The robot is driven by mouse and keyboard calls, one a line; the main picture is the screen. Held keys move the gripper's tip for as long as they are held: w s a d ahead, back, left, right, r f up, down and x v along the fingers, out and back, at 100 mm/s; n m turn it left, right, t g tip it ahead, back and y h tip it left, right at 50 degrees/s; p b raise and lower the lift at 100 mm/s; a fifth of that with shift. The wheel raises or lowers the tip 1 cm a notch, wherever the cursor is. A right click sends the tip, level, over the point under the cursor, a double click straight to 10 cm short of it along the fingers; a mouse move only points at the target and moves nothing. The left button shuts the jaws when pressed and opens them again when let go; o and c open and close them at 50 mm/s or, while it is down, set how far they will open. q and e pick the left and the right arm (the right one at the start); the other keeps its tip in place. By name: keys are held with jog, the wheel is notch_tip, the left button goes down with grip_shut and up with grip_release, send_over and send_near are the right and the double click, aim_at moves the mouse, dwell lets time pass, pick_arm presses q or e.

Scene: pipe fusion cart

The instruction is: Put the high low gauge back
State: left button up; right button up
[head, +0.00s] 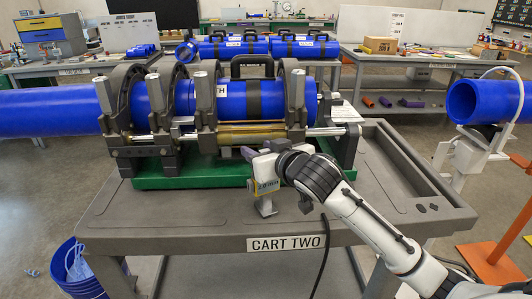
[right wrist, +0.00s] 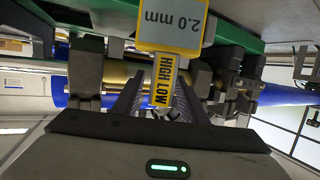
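The high low gauge (head: 267,187) has a grey body and a yellow label. In the head view it is below my right gripper (head: 268,156), over the front of the grey cart. In the right wrist view its yellow HIGH LOW part (right wrist: 164,80) sits between the two ribbed fingers of my right gripper (right wrist: 158,82), which look closed on it. A panel reading 2.0 mm shows upside down above it. I cannot tell whether its lower end touches the cart top. My left gripper is not in view.
The pipe fusion machine (head: 215,135) on its green base (head: 190,172) fills the cart's back, clamping a blue pipe (head: 45,112). The cart top (head: 160,213) is bare at front left. A blue bucket (head: 80,283) stands lower left; an orange stand (head: 490,262) is at right.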

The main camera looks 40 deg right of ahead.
jog(key=v, duration=1.1)
jog(key=shift+s, duration=0.25)
